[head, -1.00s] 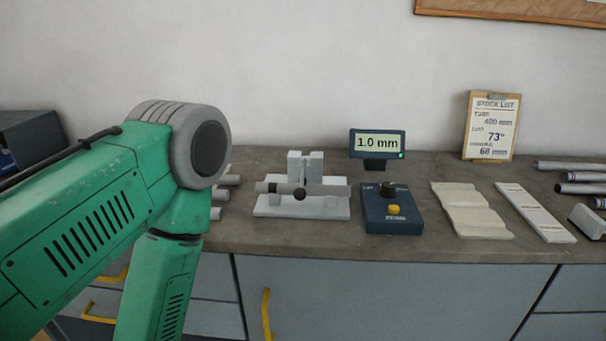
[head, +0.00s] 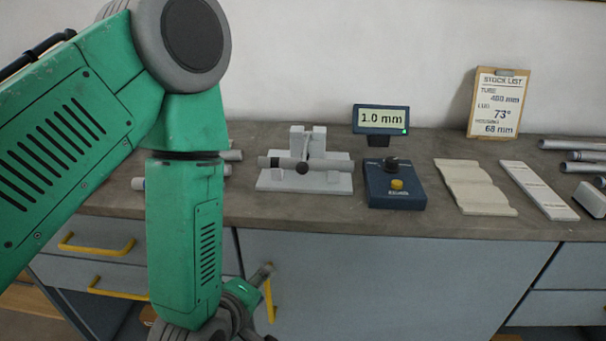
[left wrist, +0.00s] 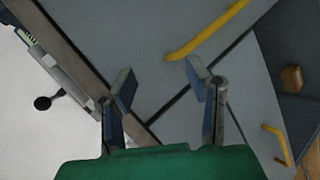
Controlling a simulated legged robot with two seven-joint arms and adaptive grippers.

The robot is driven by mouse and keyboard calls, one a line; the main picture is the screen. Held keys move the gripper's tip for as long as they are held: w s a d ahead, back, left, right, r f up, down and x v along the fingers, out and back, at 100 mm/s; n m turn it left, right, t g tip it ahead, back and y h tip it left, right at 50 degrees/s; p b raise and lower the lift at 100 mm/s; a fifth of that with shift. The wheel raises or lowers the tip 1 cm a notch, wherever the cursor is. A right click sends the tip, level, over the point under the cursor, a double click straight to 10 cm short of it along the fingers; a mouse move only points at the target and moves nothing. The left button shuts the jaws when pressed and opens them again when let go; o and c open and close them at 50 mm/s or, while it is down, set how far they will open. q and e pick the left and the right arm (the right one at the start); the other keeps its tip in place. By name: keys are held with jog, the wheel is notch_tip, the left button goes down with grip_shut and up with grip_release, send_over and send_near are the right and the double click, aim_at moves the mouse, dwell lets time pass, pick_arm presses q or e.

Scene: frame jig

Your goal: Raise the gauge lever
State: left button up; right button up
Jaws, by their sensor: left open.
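The gauge (head: 305,181) is a light grey fixture on the worktop, with a grey tube lying across it. A thin lever with a black ball knob (head: 302,168) shows at its front, the knob low against the tube. A black knob on a thin stem also shows at the left of the left wrist view (left wrist: 42,103). My left gripper (left wrist: 160,75) is open and empty, in front of the cabinet fronts and below the worktop edge. In the head view it shows only partly at the bottom, well apart from the knob. My right gripper is out of view.
A small display (head: 381,119) reads 1.0 mm. A blue control box (head: 393,190) stands right of the gauge. Tubes lie left of it, partly behind my arm. Yellow drawer handles (head: 97,245) stick out below the worktop (head: 330,215). A stock list (head: 499,103) leans at the wall.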

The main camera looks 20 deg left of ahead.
pick_arm(q)
jog(key=w+d+r+n+t, duration=0.2)
jog(key=w+r+n+t, duration=0.3)
jog(key=r, duration=0.4)
jog(key=n+t+y, duration=0.1)
jog(key=n+t, duration=0.1)
jog(key=n, duration=0.4)
send_near(301, 172)
jog(key=s, duration=0.2)
jog(key=w+b, duration=0.3)
jog(key=w, duration=0.1)
jog(key=w+b, duration=0.3)
jog(key=w, duration=0.2)
jog(key=w+b, duration=0.3)
jog(key=w, duration=0.1)
jog(key=shift+w+a, duration=0.25)
grip_shut()
